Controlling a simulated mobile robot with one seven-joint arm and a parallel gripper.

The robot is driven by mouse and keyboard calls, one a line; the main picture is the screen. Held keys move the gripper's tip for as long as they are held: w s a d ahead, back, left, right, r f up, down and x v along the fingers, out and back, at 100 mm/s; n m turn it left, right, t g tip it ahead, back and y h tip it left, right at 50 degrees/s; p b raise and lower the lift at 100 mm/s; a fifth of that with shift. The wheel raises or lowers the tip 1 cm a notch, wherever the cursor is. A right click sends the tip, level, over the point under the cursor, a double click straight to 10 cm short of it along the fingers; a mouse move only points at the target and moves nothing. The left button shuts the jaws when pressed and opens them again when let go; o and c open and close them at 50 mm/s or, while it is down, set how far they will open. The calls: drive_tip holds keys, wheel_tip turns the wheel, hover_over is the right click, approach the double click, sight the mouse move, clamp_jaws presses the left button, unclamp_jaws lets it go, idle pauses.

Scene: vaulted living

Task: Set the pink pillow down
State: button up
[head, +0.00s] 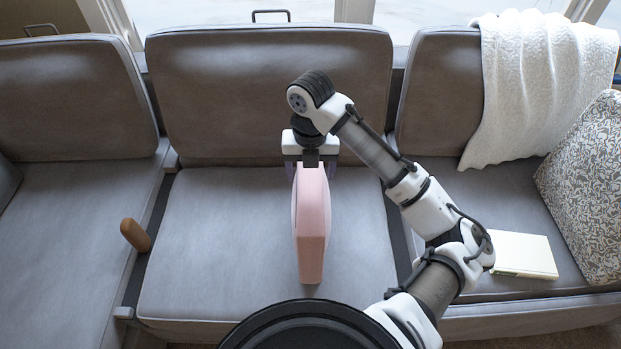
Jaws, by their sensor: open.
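The pink pillow (312,230) stands on its narrow edge on the middle seat of the grey sofa (200,240), its long side pointing toward me. My gripper (311,165) is at the far upper end of the pillow, in front of the middle backrest. Its jaws are open, with a finger showing on each side of the pillow's top. The lower parts of the fingers are partly hidden, and I cannot tell whether they touch the pillow.
A brown rounded object (135,235) lies at the left seam of the middle seat. On the right seat are a cream book (522,255) and a patterned cushion (588,190). A white throw (540,80) hangs over the right backrest. The left seat is mostly clear.

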wheel_tip(320, 180, up, 8)
drive_tip(key=shift+f, duration=0.15)
idle(0.6)
